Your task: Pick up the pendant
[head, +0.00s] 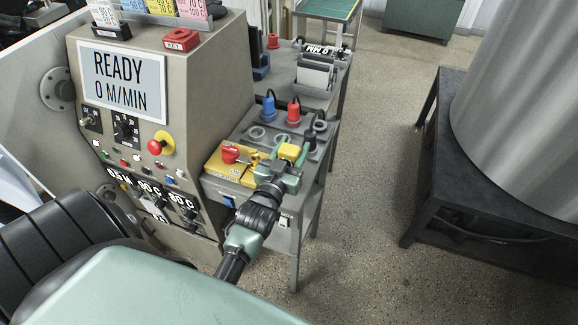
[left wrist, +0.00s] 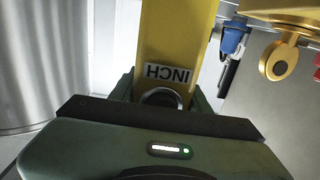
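The pendant (head: 289,151) is a yellow box at the front of the grey side table in the head view. My left gripper (head: 281,174) is at it, with green fingers on both sides. In the left wrist view the pendant (left wrist: 175,45) runs up from between the fingers, with an upside-down INCH label and a metal ring at its near end. The fingers lie against both its sides with no clear gap. I cannot tell whether it is clear of the table. My right gripper is not in view.
The side table (head: 250,135) carries a yellow panel with a red knob (head: 230,153), a blue plug (head: 268,106) and a red plug (head: 294,112). The control cabinet (head: 180,75) stands to the left. A large drum (head: 520,110) on a dark stand is at right, with open floor between.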

